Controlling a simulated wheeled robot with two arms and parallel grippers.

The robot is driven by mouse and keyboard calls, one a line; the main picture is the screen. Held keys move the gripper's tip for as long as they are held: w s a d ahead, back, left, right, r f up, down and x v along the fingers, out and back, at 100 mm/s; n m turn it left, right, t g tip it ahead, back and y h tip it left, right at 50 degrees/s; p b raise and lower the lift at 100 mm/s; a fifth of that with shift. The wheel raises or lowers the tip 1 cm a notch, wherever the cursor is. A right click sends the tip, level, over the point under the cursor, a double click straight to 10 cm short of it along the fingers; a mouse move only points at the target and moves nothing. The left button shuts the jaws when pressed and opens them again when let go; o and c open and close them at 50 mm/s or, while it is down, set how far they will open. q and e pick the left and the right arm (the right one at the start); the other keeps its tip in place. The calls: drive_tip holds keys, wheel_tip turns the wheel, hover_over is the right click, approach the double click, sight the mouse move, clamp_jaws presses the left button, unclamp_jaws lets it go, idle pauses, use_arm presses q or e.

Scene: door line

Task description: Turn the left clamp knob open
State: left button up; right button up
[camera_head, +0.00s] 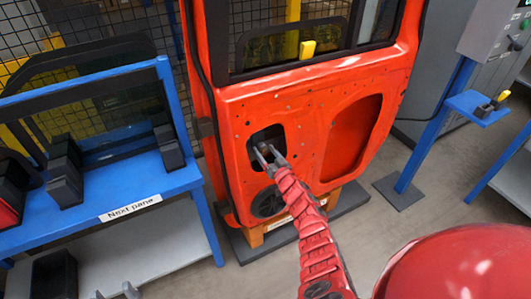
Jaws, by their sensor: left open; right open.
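A red door panel (236,113) stands upright in front of me, with a dark left opening (260,134) and a larger right opening (352,138). My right gripper (264,154), on the red arm, is open at the left opening, with its fingertips at or just inside it. The left clamp knob cannot be made out; the opening's inside is dark and partly behind the fingers. My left gripper (116,293) shows only its grey fingertips at the bottom left edge, open and apart from the door.
A blue rack (132,188) labelled "Next pane" holds dark panes at left. A yellow block (307,49) sits at the door's window edge. A blue stand (476,107) with a yellow-black tool (492,105) is at right. Grey floor is clear between door and stand.

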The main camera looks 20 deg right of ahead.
clamp_jaws()
idle(0.3)
drive_tip(key=shift+n, duration=0.3)
drive_tip(key=n+b, duration=0.1)
drive_tip(key=n, duration=0.3)
drive_tip(key=shift+a+n+b, duration=0.1)
drive_tip(key=shift+n+b, duration=0.2)
drive_tip(key=shift+b, duration=0.05)
drive_tip(key=n, duration=0.1)
drive_tip(key=n+b, duration=0.1)
drive_tip(key=n, duration=0.1)
drive_tip(key=shift+f+n+b, duration=0.25)
drive_tip(key=shift+n+b, duration=0.05)
drive_tip(key=n+b, duration=0.2)
drive_tip(key=n, duration=0.2)
drive_tip(key=shift+n, duration=0.3)
drive_tip(key=shift+a+n+b, duration=0.15)
drive_tip(key=shift+n+b, duration=1.2)
drive_tip(key=shift+n, duration=0.85)
drive_tip(key=shift+r, duration=0.1)
